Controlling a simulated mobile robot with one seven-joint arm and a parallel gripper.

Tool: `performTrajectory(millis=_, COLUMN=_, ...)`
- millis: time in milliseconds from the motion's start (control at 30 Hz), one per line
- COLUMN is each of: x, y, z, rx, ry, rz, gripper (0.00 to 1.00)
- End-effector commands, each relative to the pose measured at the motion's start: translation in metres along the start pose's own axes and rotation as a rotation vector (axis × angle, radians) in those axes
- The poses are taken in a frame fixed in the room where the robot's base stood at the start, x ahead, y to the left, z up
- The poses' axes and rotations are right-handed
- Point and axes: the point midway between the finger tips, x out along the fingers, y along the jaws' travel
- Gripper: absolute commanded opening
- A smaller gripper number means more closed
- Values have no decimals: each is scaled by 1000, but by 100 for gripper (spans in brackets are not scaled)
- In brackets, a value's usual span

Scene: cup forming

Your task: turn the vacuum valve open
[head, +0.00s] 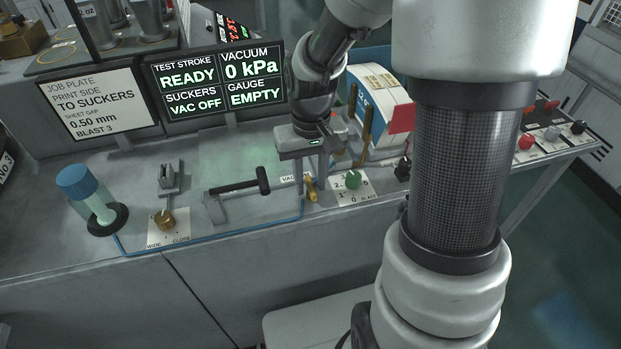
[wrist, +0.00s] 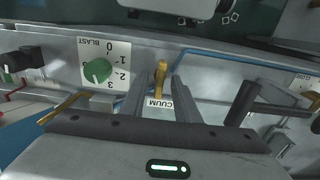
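The vacuum valve shows as a small yellow lever (head: 311,190) on the front of the machine's grey deck, beside a label partly reading "VAC". In the wrist view the yellow lever (wrist: 161,76) stands between my two fingers, with the upside-down "CUUM" label behind it. My gripper (head: 310,177) points down over the lever. Its fingers are apart, one on each side, and I see no clear contact with the lever. The screen (head: 218,82) reads VACUUM 0 kPa, SUCKERS VAC OFF, GAUGE EMPTY.
A green blast knob (head: 353,179) stands close to the right of the valve. A black-handled lever (head: 240,187) lies to the left. Farther left are a brass knob (head: 164,220) and a blue-capped cylinder (head: 80,187). A blue tube (head: 215,235) runs along the front edge.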

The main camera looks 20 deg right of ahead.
Motion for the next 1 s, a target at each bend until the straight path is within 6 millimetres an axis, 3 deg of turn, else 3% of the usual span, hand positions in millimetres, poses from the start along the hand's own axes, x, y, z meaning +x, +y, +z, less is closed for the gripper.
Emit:
performTrajectory(millis=67, x=0, y=0, z=0, rx=0, ry=0, rz=0, gripper=29)
performTrajectory(millis=267, x=0, y=0, z=0, rx=0, ry=0, rz=0, gripper=0)
performTrajectory(millis=667, x=0, y=0, z=0, rx=50, ry=0, rz=1, gripper=0)
performTrajectory(millis=1000, x=0, y=0, z=0, rx=288, ry=1, rz=1, gripper=0)
